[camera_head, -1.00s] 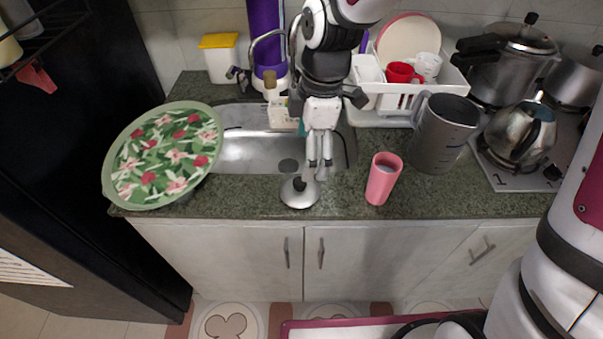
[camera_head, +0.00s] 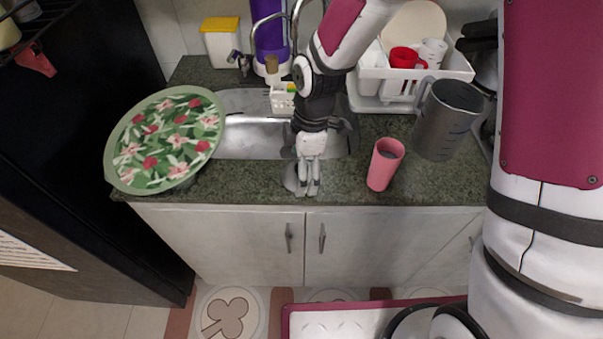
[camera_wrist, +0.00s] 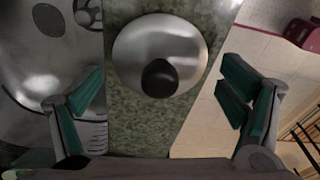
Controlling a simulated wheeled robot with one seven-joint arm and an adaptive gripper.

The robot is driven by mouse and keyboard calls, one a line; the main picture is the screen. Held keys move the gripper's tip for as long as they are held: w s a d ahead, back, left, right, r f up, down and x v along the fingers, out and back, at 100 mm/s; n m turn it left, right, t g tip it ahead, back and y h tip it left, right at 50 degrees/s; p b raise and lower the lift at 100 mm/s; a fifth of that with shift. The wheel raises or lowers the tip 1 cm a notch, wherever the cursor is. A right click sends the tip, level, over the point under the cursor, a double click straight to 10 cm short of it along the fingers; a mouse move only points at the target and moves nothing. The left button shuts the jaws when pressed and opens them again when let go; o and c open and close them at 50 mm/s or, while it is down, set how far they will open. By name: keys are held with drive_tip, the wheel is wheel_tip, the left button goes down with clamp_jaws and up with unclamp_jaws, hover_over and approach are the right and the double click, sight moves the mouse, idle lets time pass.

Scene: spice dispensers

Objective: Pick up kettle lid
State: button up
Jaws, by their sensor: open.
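The kettle lid is a round silver disc with a black knob. In the wrist view the kettle lid (camera_wrist: 188,48) lies on the green stone counter, between and beyond the open fingers of my gripper (camera_wrist: 165,98). In the head view my gripper (camera_head: 309,190) hangs low over the counter's front part, and the lid (camera_head: 291,180) is mostly hidden behind it. The fingers are apart and empty, one on each side of the knob in the wrist view. I cannot tell how high they are above the counter.
A pink cup (camera_head: 384,165) stands to the right of my gripper, with a grey jug (camera_head: 449,122) beyond it. The sink (camera_head: 245,137) is behind. A green floral tray (camera_head: 165,140) is at the left. The counter's front edge (camera_head: 250,204) is close.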

drive_tip(key=shift+c, duration=0.6)
drive_tip(key=shift+s, duration=0.1)
drive_tip(key=c, duration=1.8)
drive_tip(key=shift+s+f, duration=0.1)
drive_tip(key=shift+c, duration=1.1)
drive_tip(key=shift+d, duration=0.1)
drive_tip(key=shift+r, duration=0.45)
clamp_jaws()
drive_tip(key=r, duration=0.3)
drive_tip(key=shift+s, duration=0.25)
drive_tip(key=s+d+r+p, duration=0.1)
drive_tip(key=s+d+p, duration=0.2)
drive_tip(key=s, duration=1.1)
drive_tip(key=shift+s+d+r+p, duration=0.25)
drive_tip(key=shift+s+p, duration=0.1)
drive_tip(key=shift+p, duration=0.4)
